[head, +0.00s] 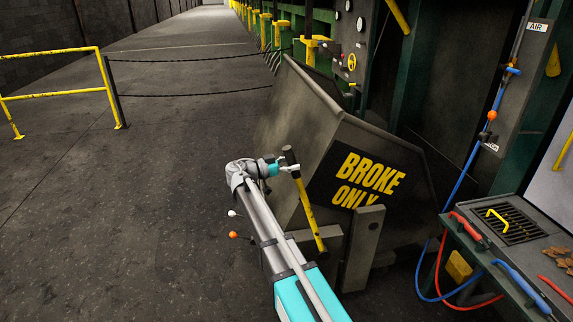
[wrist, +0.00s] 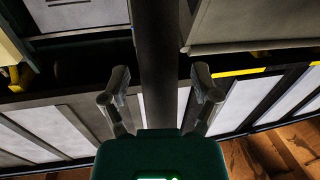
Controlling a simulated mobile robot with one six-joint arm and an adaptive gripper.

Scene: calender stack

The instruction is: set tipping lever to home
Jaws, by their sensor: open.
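The tipping lever (head: 309,215) is a yellow bar with dark marks and a black grip (head: 291,156) at its top. It stands in front of the bin marked "BROKE ONLY" (head: 325,150), its top leaning left in the head view. My gripper (head: 288,167) is at the upper part of the lever, just below the black grip. In the wrist view my gripper (wrist: 160,82) is open, with a finger on each side of a dark bar, likely the lever's grip (wrist: 158,45). Gaps show on both sides. Whether the bar is fully between the fingertips is unclear.
A grey post (head: 362,248) stands right of the lever's foot. A bench (head: 475,240) with red and blue handled tools and hoses is at the right. A yellow railing (head: 55,95) and rope barrier are at the left. The floor (head: 120,220) on the left is clear.

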